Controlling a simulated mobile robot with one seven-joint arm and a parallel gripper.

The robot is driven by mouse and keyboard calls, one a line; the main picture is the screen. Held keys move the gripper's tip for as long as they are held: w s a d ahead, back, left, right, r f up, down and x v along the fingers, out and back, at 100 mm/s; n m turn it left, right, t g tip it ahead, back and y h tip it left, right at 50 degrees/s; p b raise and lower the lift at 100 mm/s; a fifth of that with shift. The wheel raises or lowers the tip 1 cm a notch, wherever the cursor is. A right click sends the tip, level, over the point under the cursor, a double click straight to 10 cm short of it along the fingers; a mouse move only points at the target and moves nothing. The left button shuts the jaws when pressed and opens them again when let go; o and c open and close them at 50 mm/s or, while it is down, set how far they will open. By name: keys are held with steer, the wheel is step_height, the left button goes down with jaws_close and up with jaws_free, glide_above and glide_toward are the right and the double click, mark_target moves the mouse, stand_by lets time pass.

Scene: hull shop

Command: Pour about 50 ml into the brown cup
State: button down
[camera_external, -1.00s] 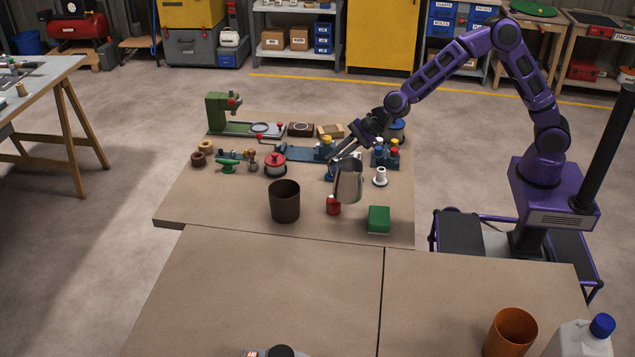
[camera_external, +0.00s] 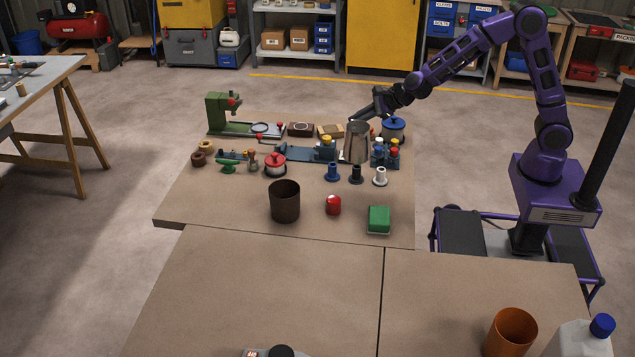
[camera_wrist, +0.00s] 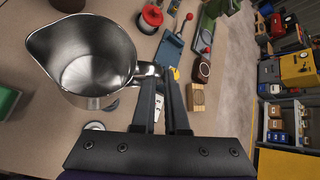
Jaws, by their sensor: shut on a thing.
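The dark brown cup (camera_external: 285,203) stands upright on the far bench, left of its middle. An orange-brown cup (camera_external: 513,335) stands on the near bench at the lower right. My gripper (camera_external: 377,108) is shut on the handle of a steel pitcher (camera_external: 357,141) and holds it above the bench, right of and behind the dark brown cup. In the wrist view the pitcher (camera_wrist: 88,62) is nearly upright, its spout toward the left. Its inside looks shiny and I cannot tell the liquid level. The gripper fingers (camera_wrist: 165,80) lie at its handle.
A red object (camera_external: 333,205) and a green block (camera_external: 379,219) stand right of the dark brown cup. Several spools (camera_external: 356,174) stand below the pitcher. A red-lidded pot (camera_external: 275,163) and green press (camera_external: 222,115) are farther back. The near bench's middle is clear.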

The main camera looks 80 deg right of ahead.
steer(key=w+a+n+y+p, duration=0.15)
steer(key=w+a, duration=0.25)
steer(key=w, duration=0.6)
steer(key=w+a+p, duration=0.2)
steer(key=w+a, duration=0.2)
steer(key=w, duration=0.5)
steer(key=w+d+f+p, duration=0.2)
steer(key=w+d+f, duration=0.3)
steer(key=w, duration=0.2)
steer(key=shift+a+m+h+p, duration=0.15)
steer(key=shift+m+h+p, duration=0.1)
steer(key=shift+m+p, duration=0.1)
